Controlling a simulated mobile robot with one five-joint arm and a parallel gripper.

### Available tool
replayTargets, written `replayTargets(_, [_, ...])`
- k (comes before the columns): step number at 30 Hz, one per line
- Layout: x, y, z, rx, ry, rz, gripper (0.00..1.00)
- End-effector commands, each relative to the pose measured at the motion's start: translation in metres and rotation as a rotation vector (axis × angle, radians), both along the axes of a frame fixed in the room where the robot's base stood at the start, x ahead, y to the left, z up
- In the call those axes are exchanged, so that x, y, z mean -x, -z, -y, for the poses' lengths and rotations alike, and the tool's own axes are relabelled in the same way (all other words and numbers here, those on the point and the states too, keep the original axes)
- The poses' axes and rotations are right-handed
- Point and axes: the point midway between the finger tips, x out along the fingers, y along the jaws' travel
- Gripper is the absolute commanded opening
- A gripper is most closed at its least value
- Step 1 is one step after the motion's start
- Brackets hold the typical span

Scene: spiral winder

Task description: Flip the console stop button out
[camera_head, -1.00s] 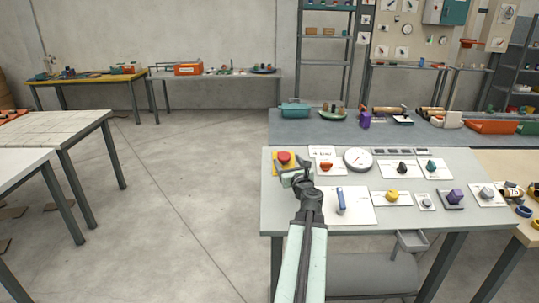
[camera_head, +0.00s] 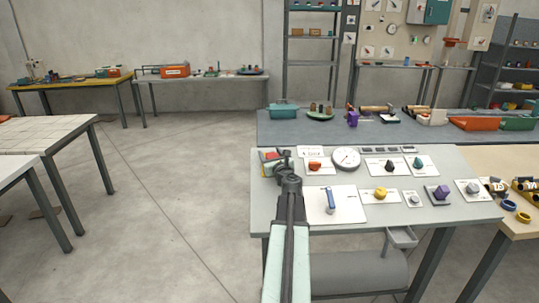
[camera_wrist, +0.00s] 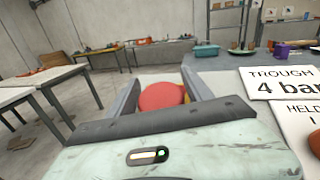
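The stop button is a red mushroom head (camera_wrist: 162,96) on a yellow base at the far left corner of the grey console (camera_head: 262,212). In the head view only bits of the red button (camera_head: 269,155) show behind my gripper (camera_head: 276,160). In the wrist view the button lies between the two spread fingers of my gripper (camera_wrist: 162,88). A sliver of yellow shows between the button and the right finger. The fingers look open around the button, with no clear contact. The button's lower part is hidden by my gripper body.
Right of the button are a label card (camera_wrist: 283,82) reading "TROUGH 4 bar", a round dial (camera_head: 346,159) and an orange-red knob (camera_head: 314,166). A blue lever (camera_head: 329,202) stands on a white plate nearer me. Open floor lies left of the console.

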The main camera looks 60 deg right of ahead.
Motion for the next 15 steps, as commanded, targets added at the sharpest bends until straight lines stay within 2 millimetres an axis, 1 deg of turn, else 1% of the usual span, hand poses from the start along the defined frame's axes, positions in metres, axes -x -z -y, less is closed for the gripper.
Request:
replayTargets(1, [0.0,0.0,0.0,0.0,0.0,0.0,0.41])
replayTargets(2, [0.0,0.0,0.0,0.0,-0.001,0.0,0.33])
replayTargets(3, [0.0,0.0,0.0,0.0,-0.001,0.0,0.22])
replayTargets(5, [0.0,0.0,0.0,0.0,-0.001,0.0,0.05])
replayTargets(6, [0.0,0.0,-0.001,0.0,-0.001,0.0,0.0])
replayTargets(11, [0.0,-0.003,-0.001,0.0,-0.002,0.0,0.0])
replayTargets(15, [0.002,-0.016,-0.005,0.0,-0.002,0.0,0.0])
